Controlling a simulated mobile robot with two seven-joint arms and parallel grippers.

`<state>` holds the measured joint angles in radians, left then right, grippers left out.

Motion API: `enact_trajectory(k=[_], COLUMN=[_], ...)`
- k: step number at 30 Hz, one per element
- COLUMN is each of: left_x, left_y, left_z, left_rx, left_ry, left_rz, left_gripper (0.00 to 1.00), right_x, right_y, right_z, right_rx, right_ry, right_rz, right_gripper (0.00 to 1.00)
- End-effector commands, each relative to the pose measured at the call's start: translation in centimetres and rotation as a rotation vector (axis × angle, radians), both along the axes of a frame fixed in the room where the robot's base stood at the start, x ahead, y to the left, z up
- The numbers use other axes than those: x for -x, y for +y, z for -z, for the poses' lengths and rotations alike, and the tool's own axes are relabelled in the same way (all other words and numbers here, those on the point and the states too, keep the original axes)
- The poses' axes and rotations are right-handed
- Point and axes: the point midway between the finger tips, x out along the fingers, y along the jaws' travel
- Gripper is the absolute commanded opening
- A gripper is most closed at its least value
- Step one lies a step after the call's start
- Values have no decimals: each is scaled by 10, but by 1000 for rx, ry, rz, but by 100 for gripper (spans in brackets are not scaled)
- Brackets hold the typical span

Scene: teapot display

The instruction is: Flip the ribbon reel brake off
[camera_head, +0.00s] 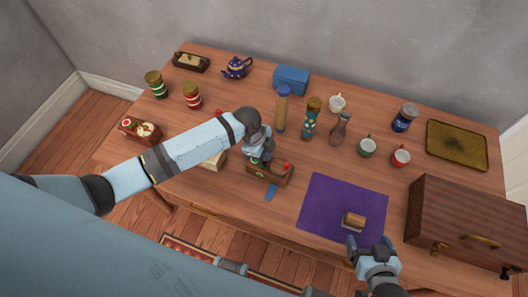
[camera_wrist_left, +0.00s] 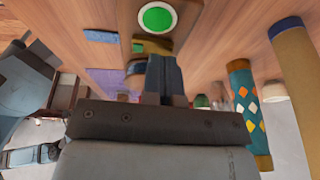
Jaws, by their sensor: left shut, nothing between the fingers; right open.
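A small wooden ribbon reel stand (camera_head: 279,179) sits near the table's front edge, with a red knob (camera_head: 287,166) at its right end and a blue ribbon end (camera_head: 271,192) in front. My left gripper (camera_head: 259,160) is shut and empty, right over the stand and hiding part of it. In the left wrist view its closed fingers (camera_wrist_left: 164,76) cover part of the stand; a green disc in a white ring (camera_wrist_left: 157,17) shows beyond them. I cannot make out the brake's position. My right gripper (camera_head: 367,246) is open, beside a brown-topped block (camera_head: 354,221) on the purple mat.
The purple mat (camera_head: 325,199) lies to the right of the stand, with a wooden case (camera_head: 465,215) farther right. A patterned canister (camera_head: 311,121), a tall tan tube (camera_head: 282,110) and a bottle (camera_head: 340,130) stand behind. Cups, jars, a teapot (camera_head: 237,67) and a tray (camera_head: 456,145) are farther off.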

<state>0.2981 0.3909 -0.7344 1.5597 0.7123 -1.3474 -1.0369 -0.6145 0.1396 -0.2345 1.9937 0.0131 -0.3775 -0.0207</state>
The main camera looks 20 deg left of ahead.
Motion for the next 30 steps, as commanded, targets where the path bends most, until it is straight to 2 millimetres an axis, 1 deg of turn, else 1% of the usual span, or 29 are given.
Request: enact_trajectory(k=[6, 13, 22, 30], left_x=[-3, -2, 10, 13], left_y=[0, 0, 1, 2], left_z=[6, 6, 1, 3], left_rx=[-1, 0, -1, 0], left_ry=[3, 3, 4, 3], left_rz=[0, 0, -1, -1], left_gripper=[0, 0, 0, 0], right_x=[0, 0, 0, 0], right_y=[0, 0, 1, 0], right_z=[-2, -3, -17, -19], right_rx=[0, 0, 0, -1], right_ry=[1, 1, 1, -1], right_rz=[-1, -1, -1, -1], right_gripper=[87, 87, 87, 87])
